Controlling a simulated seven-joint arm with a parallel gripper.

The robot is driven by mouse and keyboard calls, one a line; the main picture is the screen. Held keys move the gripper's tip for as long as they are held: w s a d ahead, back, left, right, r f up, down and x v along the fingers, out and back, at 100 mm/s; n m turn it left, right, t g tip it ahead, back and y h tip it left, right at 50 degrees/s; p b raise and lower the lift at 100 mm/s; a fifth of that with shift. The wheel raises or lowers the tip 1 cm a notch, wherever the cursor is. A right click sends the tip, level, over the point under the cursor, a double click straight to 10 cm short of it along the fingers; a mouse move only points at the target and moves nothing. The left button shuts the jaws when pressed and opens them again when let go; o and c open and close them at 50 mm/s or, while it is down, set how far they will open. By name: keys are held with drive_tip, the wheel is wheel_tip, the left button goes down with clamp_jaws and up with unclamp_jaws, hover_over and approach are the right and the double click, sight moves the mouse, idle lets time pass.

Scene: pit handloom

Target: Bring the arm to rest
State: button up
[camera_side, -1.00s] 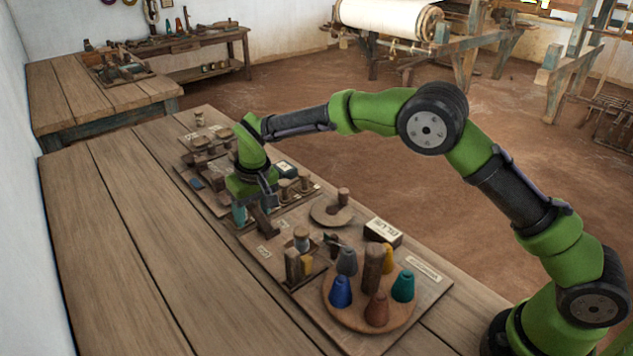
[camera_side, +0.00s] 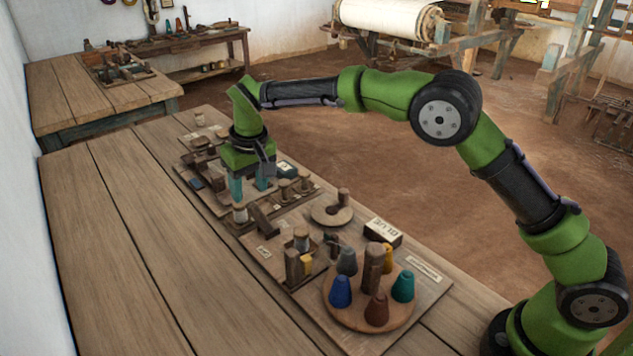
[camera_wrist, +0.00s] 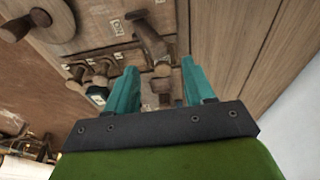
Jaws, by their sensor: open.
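My gripper (camera_side: 249,184) hangs over the boards of tools on the bench in the side view, its teal fingers pointing down. In the wrist view its two teal fingers (camera_wrist: 163,90) stand apart with nothing held between them. A light spool (camera_side: 239,212) stands on the board just below and left of the fingers in the side view, apart from them. A dark wooden block (camera_side: 263,220) lies slanted beside that spool.
The bench (camera_side: 130,230) has bare planks at the left. A round wooden stand (camera_side: 370,312) holds several coloured cones at the front right. Open floor is behind.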

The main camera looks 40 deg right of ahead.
drive_tip(key=shift+w, duration=0.1)
drive_tip(key=shift+s+d+f, duration=0.15)
drive_tip(key=shift+s+f, duration=0.3)
drive_tip(key=shift+s, duration=0.1)
drive_tip(key=shift+s+d+f, duration=0.15)
drive_tip(key=shift+s+f, duration=0.25)
drive_tip(key=shift+s, duration=0.15)
drive_tip(key=s+d+r+m+t, duration=0.1)
drive_tip(key=s+d+r, duration=0.3)
drive_tip(key=s, duration=0.6)
drive_tip(key=s+d+r+m+t+y, duration=0.1)
drive_tip(key=s+d+r, duration=0.3)
drive_tip(key=s, duration=0.6)
drive_tip(key=s+d+r+m+t+y, duration=0.1)
drive_tip(key=s+d+r+m+t, duration=0.1)
drive_tip(key=s+d, duration=0.4)
drive_tip(key=s+r+t, duration=0.1)
drive_tip(key=s+r, duration=0.1)
drive_tip(key=s, duration=0.2)
drive_tip(key=shift+d+r, duration=0.3)
drive_tip(key=shift+d, duration=0.1)
